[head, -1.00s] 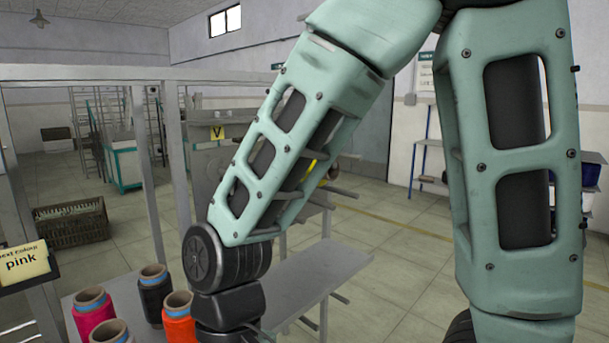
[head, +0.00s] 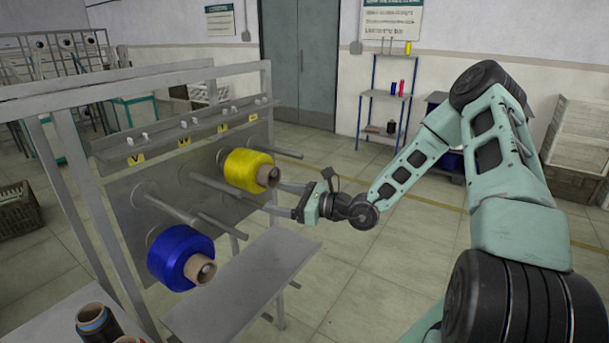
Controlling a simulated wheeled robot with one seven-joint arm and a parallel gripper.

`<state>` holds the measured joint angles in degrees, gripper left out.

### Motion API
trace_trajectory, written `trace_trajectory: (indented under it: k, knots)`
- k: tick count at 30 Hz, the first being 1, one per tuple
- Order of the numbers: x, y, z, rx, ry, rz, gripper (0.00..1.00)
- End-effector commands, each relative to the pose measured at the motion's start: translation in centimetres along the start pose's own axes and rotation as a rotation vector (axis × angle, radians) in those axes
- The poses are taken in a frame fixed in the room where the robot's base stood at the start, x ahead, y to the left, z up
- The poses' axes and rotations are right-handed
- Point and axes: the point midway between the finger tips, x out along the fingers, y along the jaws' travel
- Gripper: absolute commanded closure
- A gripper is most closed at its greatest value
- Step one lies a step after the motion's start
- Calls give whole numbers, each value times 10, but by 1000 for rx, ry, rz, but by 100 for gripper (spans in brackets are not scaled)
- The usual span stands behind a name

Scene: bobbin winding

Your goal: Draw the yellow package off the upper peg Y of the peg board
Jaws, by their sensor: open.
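The yellow package (head: 247,170) is a thick yarn roll on a brown core. It sits on a peg of the grey peg board (head: 122,192), its core end facing front right. A peg tip shows inside the core. Small yellow tags line the board's top; their letters are too small to read surely. My gripper (head: 272,197) is open and empty, its two fingers pointing left, just right of and below the yellow package's core end. I cannot tell whether a finger touches it.
A blue package (head: 181,257) sits on a lower peg at front left. Bare pegs (head: 216,185) stick out beside the yellow package. A grey bench (head: 243,283) lies below the board. The floor to the right is open.

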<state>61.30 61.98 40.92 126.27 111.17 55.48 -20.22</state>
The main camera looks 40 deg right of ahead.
Motion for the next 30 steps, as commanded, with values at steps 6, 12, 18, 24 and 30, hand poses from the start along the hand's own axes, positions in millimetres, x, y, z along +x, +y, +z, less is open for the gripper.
trace_trajectory:
  k: [6,12,18,24,30]
  knots:
    - [-30,-58,-7,115,-7,-219,22]
    - [-29,-68,-12,130,-8,-253,22]
    - [-7,-72,-13,129,-9,-250,22]
    - [19,-79,-12,129,-8,-250,22]
    - [43,-85,-11,130,-7,-249,22]
